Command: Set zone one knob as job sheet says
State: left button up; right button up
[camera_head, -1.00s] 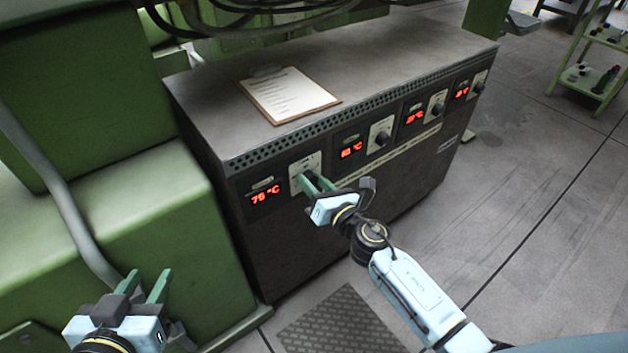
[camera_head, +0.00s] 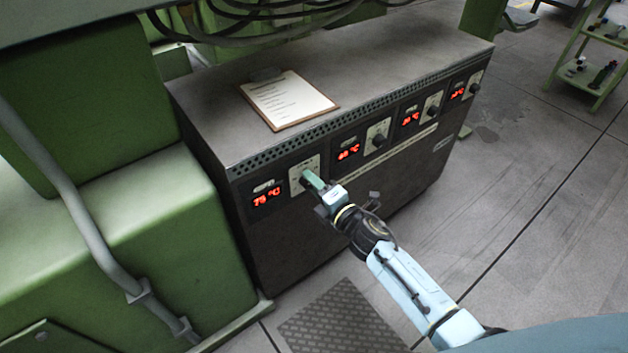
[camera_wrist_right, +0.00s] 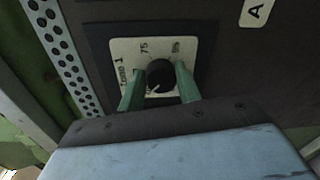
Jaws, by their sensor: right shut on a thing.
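The zone one knob (camera_wrist_right: 160,76) is a black round dial on a pale plate marked "Zone 1" and "75" in the right wrist view. My right gripper (camera_wrist_right: 159,84) is shut on this knob, a green finger on each side. In the head view my right gripper (camera_head: 311,180) reaches the leftmost knob plate (camera_head: 299,169) and hides most of the knob. The red display (camera_head: 266,199) beside it reads about 75 °C. The job sheet (camera_head: 287,99) lies on a clipboard on the cabinet top; its text is too small to read. My left gripper is out of view.
The dark cabinet (camera_head: 345,215) carries further red displays and knobs to the right, the nearest being a second knob (camera_head: 379,140). A green machine (camera_head: 120,230) stands at left. Black cables (camera_head: 260,20) hang above the cabinet's back.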

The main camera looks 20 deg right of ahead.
pick_arm(q)
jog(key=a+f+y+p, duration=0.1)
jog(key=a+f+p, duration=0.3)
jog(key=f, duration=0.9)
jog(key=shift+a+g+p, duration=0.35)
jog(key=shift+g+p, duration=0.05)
jog(key=shift+p, duration=0.05)
pick_arm(e)
jog(key=shift+f+m+y, duration=0.15)
jog(key=shift+m+y, duration=0.2)
jog(key=shift+m, duration=4.65)
jog(key=shift+f+m+y, duration=0.15)
jog(key=shift+m+y, duration=0.2)
jog(key=shift+m, duration=4.65)
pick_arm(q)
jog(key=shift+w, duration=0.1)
pick_arm(e)
jog(key=o, duration=1)
jog(key=shift+c, duration=0.2)
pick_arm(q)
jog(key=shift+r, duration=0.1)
